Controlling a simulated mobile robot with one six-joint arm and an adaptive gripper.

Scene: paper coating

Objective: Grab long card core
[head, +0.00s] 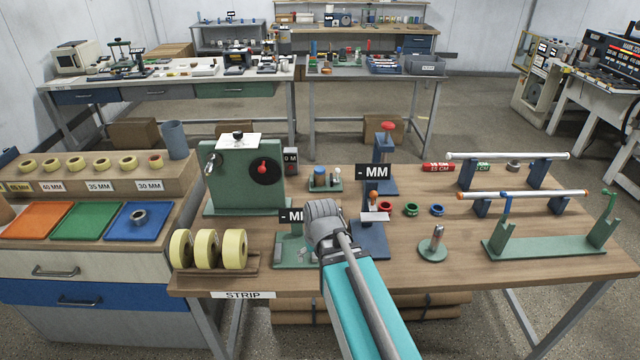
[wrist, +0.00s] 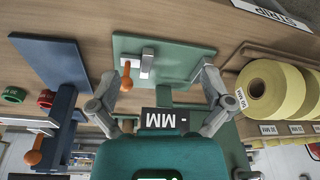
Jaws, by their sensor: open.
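Two long pale tubes lie level at the right of the table in the head view. One white tube (head: 508,156) rests on two blue supports at the back. I cannot tell for sure which is the long card core. My gripper (wrist: 157,85) is open and empty in the wrist view, above a green plate (wrist: 165,58) with an orange-handled lever. In the head view my arm hides its fingers. Both tubes are well to the right of it.
A green machine (head: 225,180) stands at the table's left, behind yellow rolls (head: 207,250). Blue presses (head: 385,160) stand between my gripper and the tubes. A small green post stand (head: 433,245) and coloured rings (head: 411,210) lie between.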

